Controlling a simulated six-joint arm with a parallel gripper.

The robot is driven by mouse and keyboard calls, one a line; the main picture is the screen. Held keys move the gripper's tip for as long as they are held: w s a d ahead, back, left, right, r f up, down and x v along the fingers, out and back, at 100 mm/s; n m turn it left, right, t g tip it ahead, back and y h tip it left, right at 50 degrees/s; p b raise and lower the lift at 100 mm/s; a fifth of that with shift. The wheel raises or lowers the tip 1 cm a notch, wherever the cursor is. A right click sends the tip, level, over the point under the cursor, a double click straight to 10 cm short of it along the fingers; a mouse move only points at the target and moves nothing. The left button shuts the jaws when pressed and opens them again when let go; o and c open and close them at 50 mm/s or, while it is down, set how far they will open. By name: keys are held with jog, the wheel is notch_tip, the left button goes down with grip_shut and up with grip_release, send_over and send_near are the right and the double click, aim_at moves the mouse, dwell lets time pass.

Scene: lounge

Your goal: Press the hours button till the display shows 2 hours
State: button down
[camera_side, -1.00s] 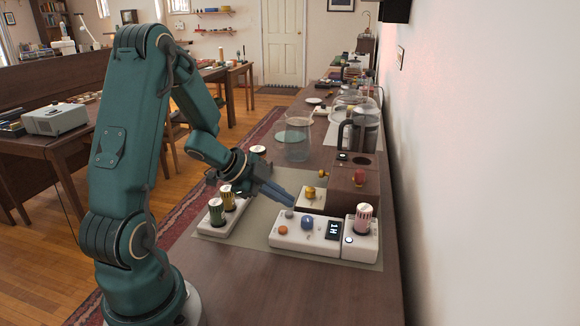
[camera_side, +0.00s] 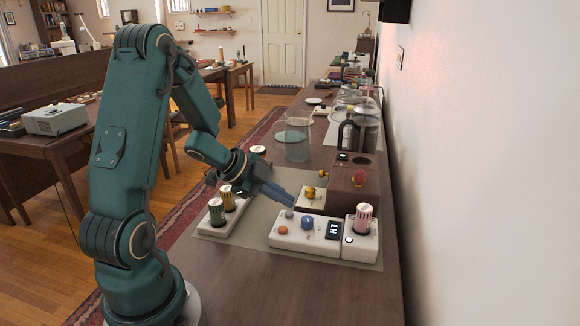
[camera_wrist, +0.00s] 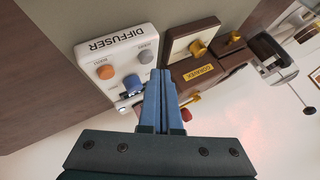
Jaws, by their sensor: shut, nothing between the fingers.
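A white diffuser (camera_side: 290,244) carries an orange button (camera_side: 283,230), a grey button (camera_side: 289,213), a blue knob (camera_side: 307,223) and a small dark display (camera_side: 333,229) that seems to read 1H. In the wrist view the diffuser (camera_wrist: 117,43) shows its printed name, the orange button (camera_wrist: 105,72), the grey button (camera_wrist: 146,56) and the blue knob (camera_wrist: 132,84). The small labels by the buttons are too blurred to read. My gripper (camera_wrist: 160,73) is shut and empty, its tips close to the grey button. I cannot tell whether they touch it. The display is mostly hidden in the wrist view.
A pink-striped bottle (camera_side: 364,216) stands on the diffuser's right part. A brown box (camera_side: 345,196) with a gold knob stands behind. A white tray (camera_side: 216,230) with bottles is at left. A glass jar (camera_side: 297,140) stands farther back. The front tabletop is clear.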

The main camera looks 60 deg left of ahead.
aim_at(284, 217)
jog(key=shift+f, duration=0.15)
jog(key=shift+f, duration=0.25)
jog(key=shift+f, duration=0.4)
dwell(0.5)
jog(key=shift+r, duration=0.85)
jog(key=shift+r, duration=0.1)
notch_tip(284, 217, up, 5)
jog(key=shift+f, duration=0.1)
dwell(0.5)
dwell(0.4)
